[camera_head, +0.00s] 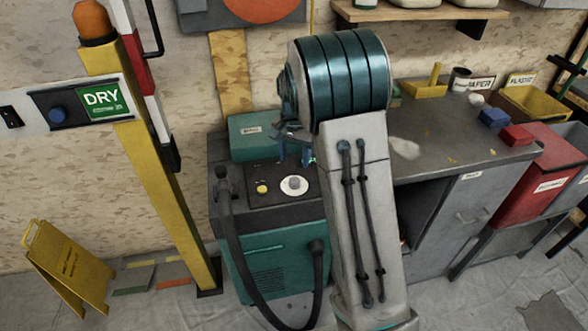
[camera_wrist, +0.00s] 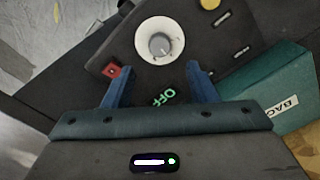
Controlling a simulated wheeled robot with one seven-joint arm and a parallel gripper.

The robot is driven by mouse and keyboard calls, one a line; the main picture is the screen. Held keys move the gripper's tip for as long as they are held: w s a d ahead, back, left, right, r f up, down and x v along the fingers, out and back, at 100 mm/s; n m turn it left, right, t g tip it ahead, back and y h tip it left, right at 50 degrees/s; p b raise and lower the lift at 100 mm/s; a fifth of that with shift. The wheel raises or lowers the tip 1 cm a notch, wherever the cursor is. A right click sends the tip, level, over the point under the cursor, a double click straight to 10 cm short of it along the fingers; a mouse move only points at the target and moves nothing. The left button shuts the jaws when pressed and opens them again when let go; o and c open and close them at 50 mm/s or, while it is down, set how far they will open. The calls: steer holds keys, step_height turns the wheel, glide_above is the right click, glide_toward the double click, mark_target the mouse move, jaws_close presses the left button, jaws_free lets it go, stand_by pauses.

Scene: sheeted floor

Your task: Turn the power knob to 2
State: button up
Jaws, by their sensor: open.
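The power knob is a grey round cap on a white dial, on the sloping dark panel of a teal machine. The knob (camera_head: 295,183) shows in the head view below my gripper (camera_head: 294,146), and in the wrist view the knob (camera_wrist: 160,45) lies just beyond and between the fingertips. My gripper (camera_wrist: 159,66) is open, with two blue fingers apart and nothing between them. The fingers appear clear of the knob. The dial's marks are too small to read.
A yellow button (camera_head: 262,188) sits left of the dial. A red switch (camera_wrist: 112,71) lies beside the left finger in the wrist view. A teal box (camera_head: 252,136) stands behind the panel, a dark hose (camera_head: 226,215) at its left. A grey workbench (camera_head: 440,140) stands right.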

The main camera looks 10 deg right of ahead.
steer(key=shift+r, duration=2.7)
steer(key=s+r+n+t+p, duration=0.1)
steer(key=s+r+n+p, duration=0.1)
steer(key=s, duration=1.2)
steer(key=s+r+n+t+p, duration=0.1)
steer(key=s+r+n, duration=0.4)
steer(key=s, duration=0.8)
steer(key=shift+s+r+t+p, duration=0.35)
steer(key=shift+s+t+p, duration=0.05)
steer(key=shift+a, duration=0.1)
